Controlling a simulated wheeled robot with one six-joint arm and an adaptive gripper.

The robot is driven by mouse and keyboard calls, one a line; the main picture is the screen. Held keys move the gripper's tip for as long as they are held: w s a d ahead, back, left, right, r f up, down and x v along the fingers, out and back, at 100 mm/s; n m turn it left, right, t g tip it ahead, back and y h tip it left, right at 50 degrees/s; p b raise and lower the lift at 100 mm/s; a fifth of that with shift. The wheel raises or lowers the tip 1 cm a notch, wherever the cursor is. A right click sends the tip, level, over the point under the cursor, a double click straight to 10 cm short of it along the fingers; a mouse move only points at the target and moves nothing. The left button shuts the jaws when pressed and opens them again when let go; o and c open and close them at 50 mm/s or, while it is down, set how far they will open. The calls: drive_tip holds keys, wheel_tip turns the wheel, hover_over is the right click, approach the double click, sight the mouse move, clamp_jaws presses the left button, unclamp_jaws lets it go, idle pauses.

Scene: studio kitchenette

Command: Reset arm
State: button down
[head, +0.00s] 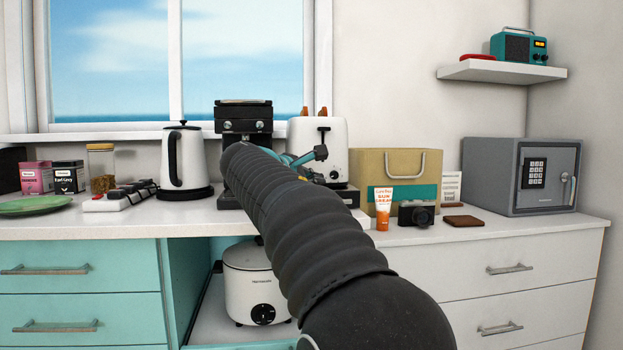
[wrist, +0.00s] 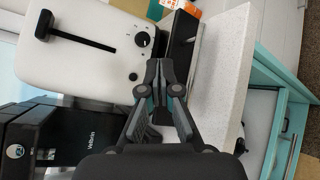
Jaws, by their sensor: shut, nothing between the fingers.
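My arm reaches from the lower right of the head view up toward the counter. My gripper shows in the wrist view (wrist: 160,68), with its fingers shut and nothing between them. It points along the counter in front of the white toaster (wrist: 85,45), with the black coffee machine (wrist: 60,135) at the lower left of that view. In the head view the toaster (head: 335,140) stands right of the coffee machine (head: 245,122).
A white kettle (head: 182,160) stands left of the coffee machine. A rice cooker (head: 250,275) sits in the open space below the counter (head: 110,224).

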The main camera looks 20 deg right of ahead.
idle(0.7)
drive_tip(key=s+a+f+m+y, duration=0.4)
drive_tip(key=s+a+f, duration=0.2)
drive_tip(key=s+f, duration=0.4)
drive_tip(key=s+a+f+m+g+y+p, duration=0.1)
drive_tip(key=s+a+f+m+y, duration=0.3)
drive_tip(key=s+f, duration=0.7)
drive_tip(key=s+a+f+m+g+y, duration=0.1)
drive_tip(key=s+a+f+m+y, duration=0.3)
drive_tip(key=s+a+f, duration=0.4)
drive_tip(key=s+f+y, duration=0.1)
drive_tip(key=s+f, duration=0.2)
drive_tip(key=s, duration=0.4)
drive_tip(key=shift+p, duration=0.4)
drive_tip(key=shift+a+f, duration=0.1)
